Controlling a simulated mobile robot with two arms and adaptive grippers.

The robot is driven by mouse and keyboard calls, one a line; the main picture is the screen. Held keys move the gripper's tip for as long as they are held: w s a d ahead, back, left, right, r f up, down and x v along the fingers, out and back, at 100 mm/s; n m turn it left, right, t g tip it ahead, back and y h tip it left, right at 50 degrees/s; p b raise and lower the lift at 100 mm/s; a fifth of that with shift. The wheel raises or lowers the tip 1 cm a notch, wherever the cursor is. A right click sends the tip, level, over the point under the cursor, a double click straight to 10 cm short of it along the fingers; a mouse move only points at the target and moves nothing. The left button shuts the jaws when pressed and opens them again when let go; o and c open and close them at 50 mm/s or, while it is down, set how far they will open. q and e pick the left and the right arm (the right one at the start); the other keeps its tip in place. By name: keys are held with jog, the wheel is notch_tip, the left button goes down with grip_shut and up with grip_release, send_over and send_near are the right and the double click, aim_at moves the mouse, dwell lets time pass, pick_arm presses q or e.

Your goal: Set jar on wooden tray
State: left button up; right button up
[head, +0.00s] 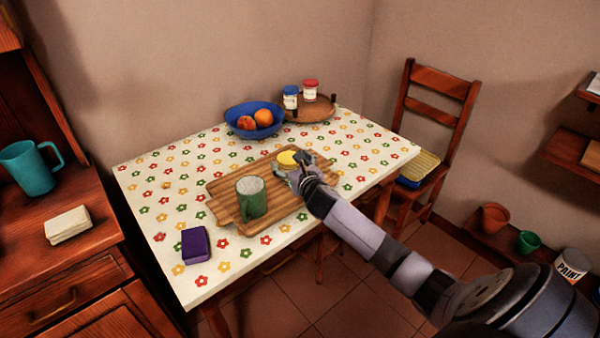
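A jar with a yellow lid (286,158) is at the far right part of a slatted rectangular wooden tray (222,189) on the table. My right gripper (296,166) is right at this jar, with its fingers close around the near and right sides. The jar's body is mostly hidden, so I cannot tell whether the fingers grip it or whether it touches the tray. A round wooden tray (322,113) at the back holds a blue-lidded jar (290,98) and a red-lidded jar (310,91). My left gripper is not in view.
A green mug (251,199) stands on the slatted tray. A blue bowl of fruit (239,111) sits behind, and a purple box (195,245) lies at the front left. A wooden chair (430,150) stands at the right. The table's left part is mostly clear.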

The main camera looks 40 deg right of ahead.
jog(key=v, duration=0.9)
jog(key=shift+s+a+r, duration=0.1)
jog(key=shift+s+r, duration=0.05)
jog(key=shift+s, duration=0.2)
